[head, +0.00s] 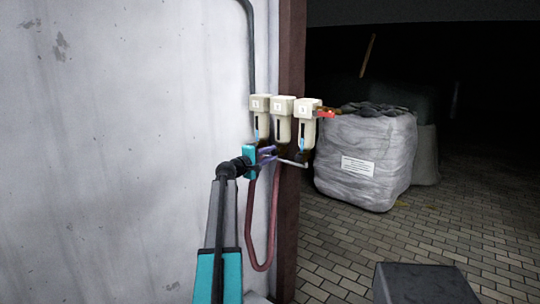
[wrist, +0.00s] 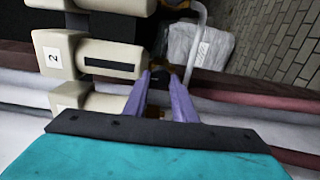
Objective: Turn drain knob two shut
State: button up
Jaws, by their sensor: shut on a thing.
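Three cream filter units hang in a row on the wall edge. The middle unit (head: 283,106), marked 2, also shows in the wrist view (wrist: 53,55), with its dark sight window towards the camera. Its drain knob (wrist: 158,76) is a small dark piece at the bowl's lower end, partly covered by my fingers. My gripper (head: 271,155) reaches in from the left below the units. In the wrist view, its two purple fingers (wrist: 166,80) are shut on the knob of unit two. How far the knob is turned cannot be told.
Unit one (head: 260,105) and unit three (head: 306,112) stand close on either side. A pale bent pipe (head: 292,162) runs below unit three, near my fingers. A red handle (head: 326,114) sits at right. A red hose (head: 249,235) hangs below. A wrapped bulk bag (head: 365,150) stands behind.

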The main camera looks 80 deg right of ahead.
jog(key=o, duration=1)
jog(key=shift+o, duration=0.2)
jog(key=b+v, duration=0.2)
jog(key=v, duration=1.1)
jog(key=shift+w+a, duration=0.2)
jog(key=shift+a, duration=0.15)
